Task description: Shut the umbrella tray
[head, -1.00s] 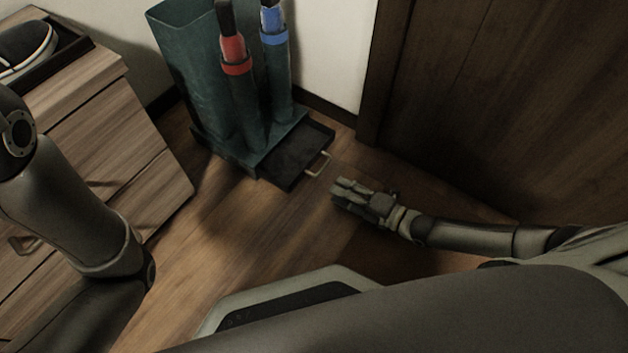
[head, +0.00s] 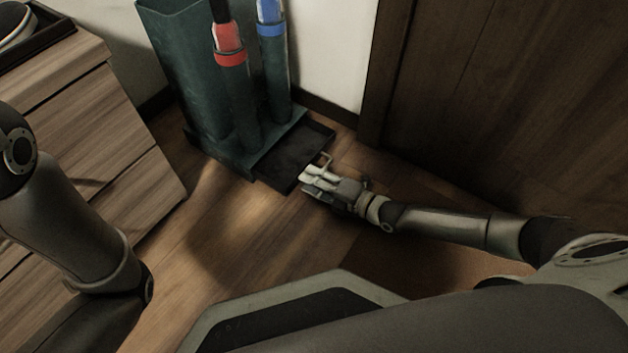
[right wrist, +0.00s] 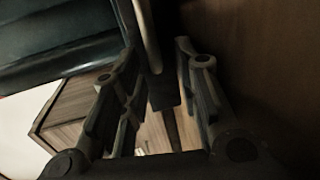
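The umbrella tray (head: 292,160) is dark and shallow and sticks out from the base of the teal umbrella stand (head: 182,75).
A red-banded umbrella (head: 230,58) and a blue-banded umbrella (head: 270,30) stand in the holders. A wooden drawer cabinet (head: 95,120) is at the left. A dark wooden door (head: 500,100) is at the right. The wooden floor (head: 225,235) in front is clear.

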